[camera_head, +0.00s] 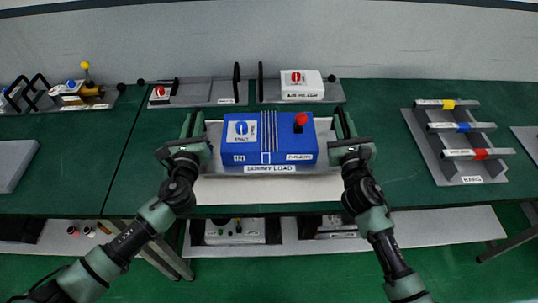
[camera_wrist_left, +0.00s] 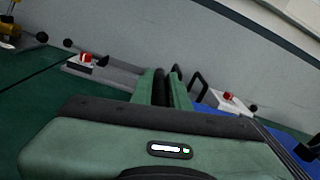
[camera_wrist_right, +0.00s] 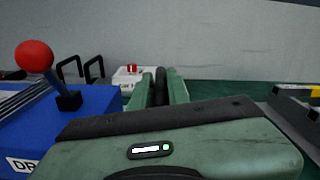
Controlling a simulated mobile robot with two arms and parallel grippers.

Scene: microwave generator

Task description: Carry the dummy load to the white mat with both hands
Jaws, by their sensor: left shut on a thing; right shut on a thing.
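The dummy load (camera_head: 269,140) is a blue box with a red knob, on a grey base labelled DUMMY LOAD. Its blue side also shows in the right wrist view (camera_wrist_right: 95,105). My left gripper (camera_head: 192,124) is shut at its left side and my right gripper (camera_head: 343,123) is shut at its right side. In both wrist views the fingers close around a dark bar. The white mat (camera_head: 270,191) shows below and in front of the load, on the table's front part. The load covers the mat's rear part. I cannot tell whether the load touches it.
Grey racks with black handles stand behind, one holding a white box with a red top (camera_head: 302,84). A rack with yellow, blue and red banded bars (camera_head: 460,142) stands at the right. A grey plate (camera_head: 12,166) lies at the left. Green table is free on both sides.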

